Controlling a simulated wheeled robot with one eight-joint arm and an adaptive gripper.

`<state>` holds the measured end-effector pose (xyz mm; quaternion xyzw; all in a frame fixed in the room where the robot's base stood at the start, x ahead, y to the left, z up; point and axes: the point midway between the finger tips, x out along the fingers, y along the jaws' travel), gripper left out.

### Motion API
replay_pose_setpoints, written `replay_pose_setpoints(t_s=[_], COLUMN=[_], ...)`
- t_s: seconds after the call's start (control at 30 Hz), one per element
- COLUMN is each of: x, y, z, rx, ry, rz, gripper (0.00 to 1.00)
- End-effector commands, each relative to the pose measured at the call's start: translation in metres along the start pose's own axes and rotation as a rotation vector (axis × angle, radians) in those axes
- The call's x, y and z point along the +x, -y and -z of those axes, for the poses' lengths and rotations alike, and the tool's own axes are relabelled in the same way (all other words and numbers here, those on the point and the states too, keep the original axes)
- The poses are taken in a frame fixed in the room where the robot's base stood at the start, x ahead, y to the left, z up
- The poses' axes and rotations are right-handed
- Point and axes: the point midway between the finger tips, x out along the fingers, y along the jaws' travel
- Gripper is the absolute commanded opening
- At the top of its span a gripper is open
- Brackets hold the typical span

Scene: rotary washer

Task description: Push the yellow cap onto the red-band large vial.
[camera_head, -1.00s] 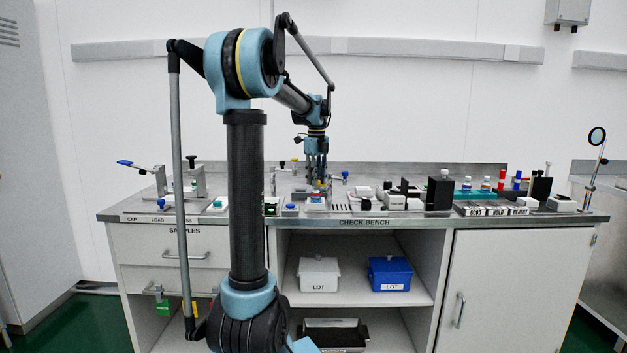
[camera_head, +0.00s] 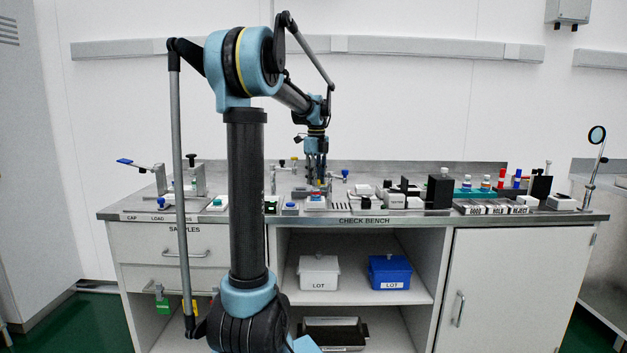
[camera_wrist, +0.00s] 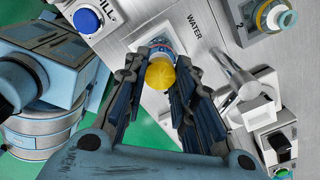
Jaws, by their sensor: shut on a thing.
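The yellow cap (camera_wrist: 161,74) sits between the two fingers of my gripper (camera_wrist: 160,62) in the wrist view. The fingers are shut on it. The red-band large vial (camera_wrist: 163,48) shows just beyond the cap, in line with it, mostly hidden by the cap and fingers. I cannot tell whether the cap is fully seated on it.
A steel plate marked WATER (camera_wrist: 205,45) lies around the vial, with a blue button (camera_wrist: 87,20) at upper left. A metal lever (camera_wrist: 240,75) stands close to the right finger. Another vial (camera_wrist: 277,17) stands at upper right. Racks and blocks (camera_head: 440,190) fill the bench's right side.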

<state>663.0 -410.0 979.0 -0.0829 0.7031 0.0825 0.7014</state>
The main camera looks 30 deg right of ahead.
Motion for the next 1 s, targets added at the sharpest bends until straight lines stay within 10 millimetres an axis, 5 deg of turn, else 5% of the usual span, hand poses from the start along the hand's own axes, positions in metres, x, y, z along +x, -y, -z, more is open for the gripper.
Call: replay_pose_setpoints(t_s=[0.03, 0.1, 0.17, 0.63, 1.0], x=[0.0, 0.0, 0.0, -0.009, -0.074], y=[0.0, 0.0, 0.0, 0.0, 0.0], z=[0.0, 0.0, 0.0, 0.0, -0.002], rx=[0.0, 0.0, 0.0, 0.0, 0.0], ry=[0.0, 0.0, 0.0, 0.0, -0.001], rz=[0.0, 0.0, 0.0, 0.0, 0.0], gripper=[0.13, 0.38, 0.48, 0.48, 0.48])
